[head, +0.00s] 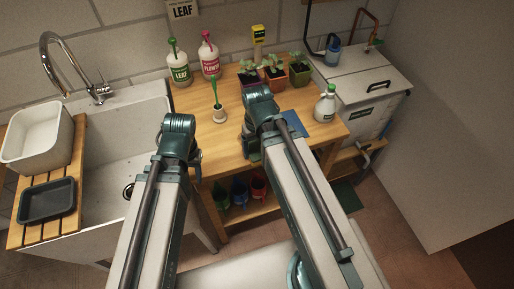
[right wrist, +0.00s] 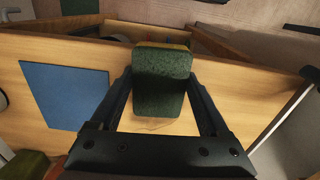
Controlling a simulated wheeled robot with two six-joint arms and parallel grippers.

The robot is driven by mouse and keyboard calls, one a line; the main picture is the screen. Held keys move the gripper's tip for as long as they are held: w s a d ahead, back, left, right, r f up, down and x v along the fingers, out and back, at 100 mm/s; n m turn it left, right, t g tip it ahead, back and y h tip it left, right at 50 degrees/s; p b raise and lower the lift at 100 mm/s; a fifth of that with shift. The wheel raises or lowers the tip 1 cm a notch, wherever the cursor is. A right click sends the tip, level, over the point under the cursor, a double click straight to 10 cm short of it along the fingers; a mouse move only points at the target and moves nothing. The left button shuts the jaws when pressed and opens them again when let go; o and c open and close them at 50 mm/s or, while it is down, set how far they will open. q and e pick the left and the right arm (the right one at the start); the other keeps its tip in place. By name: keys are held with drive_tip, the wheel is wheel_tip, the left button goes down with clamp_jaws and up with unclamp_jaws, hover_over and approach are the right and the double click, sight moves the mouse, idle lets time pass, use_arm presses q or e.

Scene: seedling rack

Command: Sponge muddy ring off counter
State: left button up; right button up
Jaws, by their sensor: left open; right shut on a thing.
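My right gripper (right wrist: 160,84) is shut on a sponge (right wrist: 162,88), dark green with a yellowish edge at its top. The sponge is held over the wooden counter (right wrist: 230,88); whether it touches the wood I cannot tell. A faint brown curved line (right wrist: 165,129) shows on the counter just below the sponge in the right wrist view, perhaps part of the muddy ring; the rest is hidden. In the head view, my right arm covers the right gripper and sponge. My left arm reaches to the counter's left end; its gripper is hidden behind the arm.
A blue mat (right wrist: 65,95) lies beside the sponge. On the counter in the head view stand potted seedlings (head: 274,75), a white spray bottle (head: 325,104), two labelled bottles (head: 210,58) and a small holder with a green-handled tool (head: 219,112). The sink (head: 120,140) is left.

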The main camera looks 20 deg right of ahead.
drive_tip(key=shift+w, duration=2.15)
drive_tip(key=shift+w+a, duration=0.1)
drive_tip(key=shift+w, duration=1.85)
drive_tip(key=shift+w, duration=0.15)
drive_tip(key=shift+w+a, duration=0.1)
drive_tip(key=shift+w, duration=1.9)
drive_tip(key=shift+s, duration=0.15)
drive_tip(key=shift+s, duration=2.05)
drive_tip(key=shift+s, duration=0.1)
